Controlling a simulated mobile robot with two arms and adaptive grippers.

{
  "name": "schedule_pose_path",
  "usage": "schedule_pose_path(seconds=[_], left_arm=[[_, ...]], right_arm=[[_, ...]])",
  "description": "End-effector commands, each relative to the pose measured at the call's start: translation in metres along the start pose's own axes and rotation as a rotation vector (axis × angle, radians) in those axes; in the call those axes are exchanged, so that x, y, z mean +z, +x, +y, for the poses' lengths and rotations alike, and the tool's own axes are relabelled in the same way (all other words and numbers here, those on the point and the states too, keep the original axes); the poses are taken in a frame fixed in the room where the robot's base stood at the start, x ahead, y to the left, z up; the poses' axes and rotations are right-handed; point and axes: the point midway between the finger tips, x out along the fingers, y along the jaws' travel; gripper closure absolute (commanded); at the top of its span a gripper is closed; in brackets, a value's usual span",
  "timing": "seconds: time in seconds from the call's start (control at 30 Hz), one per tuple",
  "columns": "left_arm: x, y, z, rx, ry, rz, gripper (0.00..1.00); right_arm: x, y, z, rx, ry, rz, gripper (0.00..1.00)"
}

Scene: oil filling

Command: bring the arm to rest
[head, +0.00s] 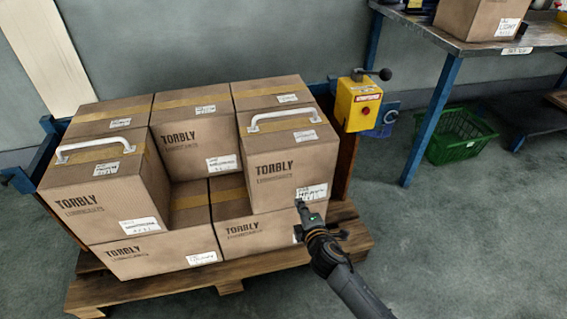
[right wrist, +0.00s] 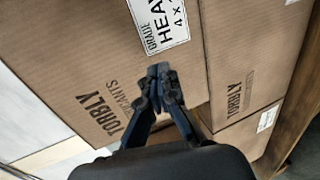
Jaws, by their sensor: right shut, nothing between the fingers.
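My right gripper (head: 301,207) is in front of the stacked boxes in the head view, near the lower right corner of the upper right box (head: 278,190). In the right wrist view my right gripper (right wrist: 160,75) has its fingertips together with nothing between them. A box face (right wrist: 75,60) with TORBLY print and a white label is close behind it. I cannot tell whether the fingertips touch the box. My left gripper is not in view.
Several TORBLY boxes stand on a wooden pallet (head: 255,264); two have white handles on top. A steel table (head: 440,40) and a green basket (head: 458,135) are at right.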

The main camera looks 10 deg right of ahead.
Motion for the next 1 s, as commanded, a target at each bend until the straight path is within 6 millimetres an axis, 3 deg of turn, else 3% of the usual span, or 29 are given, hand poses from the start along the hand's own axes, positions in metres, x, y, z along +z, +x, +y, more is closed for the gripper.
schedule_pose_path(seconds=[0.57, 0.67, 0.77, 0.9, 1.0], left_arm=[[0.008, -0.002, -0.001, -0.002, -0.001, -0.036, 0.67], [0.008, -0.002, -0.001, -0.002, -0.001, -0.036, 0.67], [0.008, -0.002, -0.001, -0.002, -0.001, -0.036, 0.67], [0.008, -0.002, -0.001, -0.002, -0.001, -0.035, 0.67], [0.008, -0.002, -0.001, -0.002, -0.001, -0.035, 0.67]], right_arm=[[0.0, -0.007, -0.002, 0.0, 0.004, -0.001, 1.0], [0.005, -0.015, -0.004, -0.019, 0.063, -0.028, 1.0], [0.019, -0.041, -0.013, -0.08, 0.242, -0.107, 1.0], [0.04, -0.108, -0.037, -0.242, 0.627, -0.276, 1.0], [0.044, -0.152, -0.051, -0.352, 0.837, -0.37, 1.0]])
